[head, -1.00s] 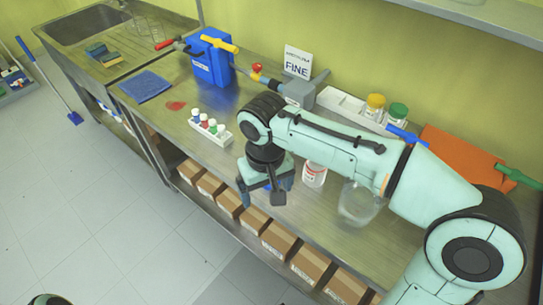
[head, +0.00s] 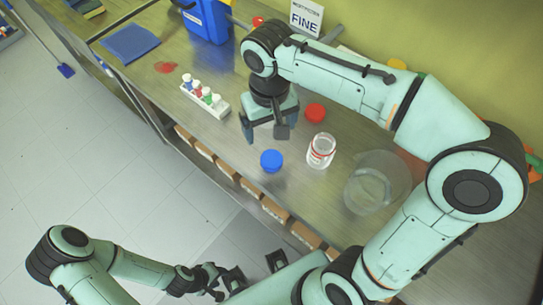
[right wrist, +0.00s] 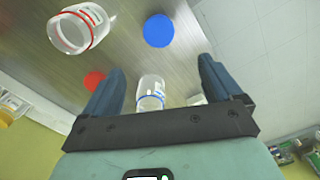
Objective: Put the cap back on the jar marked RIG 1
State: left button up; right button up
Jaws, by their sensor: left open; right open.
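My right gripper (head: 268,128) is open above the bench and points down. In the right wrist view, a clear jar with a blue ring (right wrist: 150,92) shows between its open fingers (right wrist: 160,80); I cannot tell how close it is, and the head view hides it. A clear open jar with a red ring (head: 321,151) stands to the right; it also shows in the right wrist view (right wrist: 80,30). A blue cap (head: 271,161) lies near the front edge, and a red cap (head: 315,113) lies behind. The RIG markings are not readable. My left gripper (head: 234,282) is open, low, away from the bench.
A large glass beaker (head: 377,184) stands right of the red-ringed jar. A white rack (head: 206,97) of small capped vials is left of my right gripper. A blue container (head: 208,20) and a FINE sign (head: 306,17) stand at the back. Cardboard boxes (head: 225,168) sit below the bench.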

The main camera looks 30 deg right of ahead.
jog(key=b, duration=0.1)
send_over(271, 159)
jog(key=f, duration=0.8)
jog(key=shift+w+d, duration=0.1)
jog(key=shift+w, duration=0.2)
jog(key=f, duration=0.3)
jog(key=f+b, duration=0.1)
jog(key=f, duration=0.1)
jog(key=shift+s+f, duration=0.1)
jog(key=shift+s, duration=0.2)
jog(key=c, duration=1.1)
